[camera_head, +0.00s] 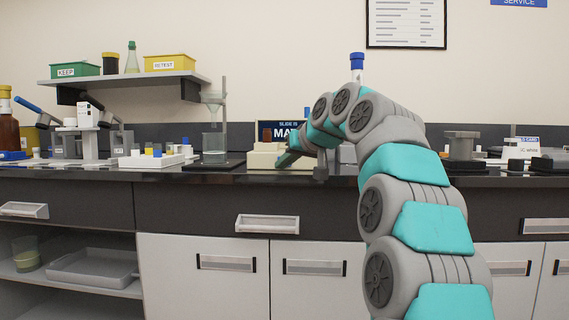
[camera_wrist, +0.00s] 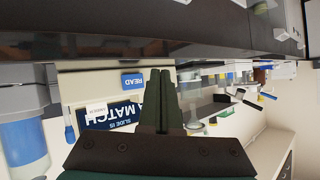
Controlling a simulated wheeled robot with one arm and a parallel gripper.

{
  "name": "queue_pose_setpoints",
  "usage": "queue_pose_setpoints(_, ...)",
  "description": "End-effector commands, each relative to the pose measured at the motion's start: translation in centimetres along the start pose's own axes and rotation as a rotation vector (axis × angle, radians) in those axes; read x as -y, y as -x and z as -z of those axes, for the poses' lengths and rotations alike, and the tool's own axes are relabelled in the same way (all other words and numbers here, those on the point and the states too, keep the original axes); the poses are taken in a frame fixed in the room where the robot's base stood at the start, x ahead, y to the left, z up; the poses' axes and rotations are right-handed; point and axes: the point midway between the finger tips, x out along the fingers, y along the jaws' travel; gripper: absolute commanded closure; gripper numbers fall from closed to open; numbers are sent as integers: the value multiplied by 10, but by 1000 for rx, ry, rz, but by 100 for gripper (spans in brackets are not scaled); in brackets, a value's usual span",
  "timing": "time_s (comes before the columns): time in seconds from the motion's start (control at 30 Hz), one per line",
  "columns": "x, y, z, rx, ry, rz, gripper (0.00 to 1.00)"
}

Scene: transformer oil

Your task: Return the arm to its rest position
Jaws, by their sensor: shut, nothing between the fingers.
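My arm reaches from the lower right of the head view over the black counter, bent at the elbow. My gripper (camera_head: 287,159) is at its far end, low over the counter, beside a cream block (camera_head: 266,158) and in front of a dark sign (camera_head: 281,131). I cannot tell whether it touches the block. In the wrist view, which is upside down, my gripper's (camera_wrist: 161,74) two dark fingers lie together with nothing between them. The sign (camera_wrist: 106,115), reading "MATCH", shows behind them. My arm hides part of the counter behind it.
A glass column on a stand (camera_head: 215,130) and a white rack with coloured caps (camera_head: 152,160) stand left of my gripper. A wall shelf (camera_head: 125,78) holds yellow and green bins. A blue-capped vial (camera_head: 357,68) shows just above my arm. Dark devices (camera_head: 461,150) stand at right.

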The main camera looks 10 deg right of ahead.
Motion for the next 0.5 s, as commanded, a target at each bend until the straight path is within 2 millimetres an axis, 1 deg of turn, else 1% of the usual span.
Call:
queue_pose_setpoints(0.17,0,0,-1,2,-1,0,100)
queue_pose_setpoints(0.27,2,1,-7,24,-6,-1,100)
queue_pose_setpoints(0.37,8,5,-23,73,-18,-3,100)
queue_pose_setpoints(0.47,14,9,-54,158,-36,-10,100)
queue_pose_setpoints(0.5,18,13,-67,192,-42,-15,100)
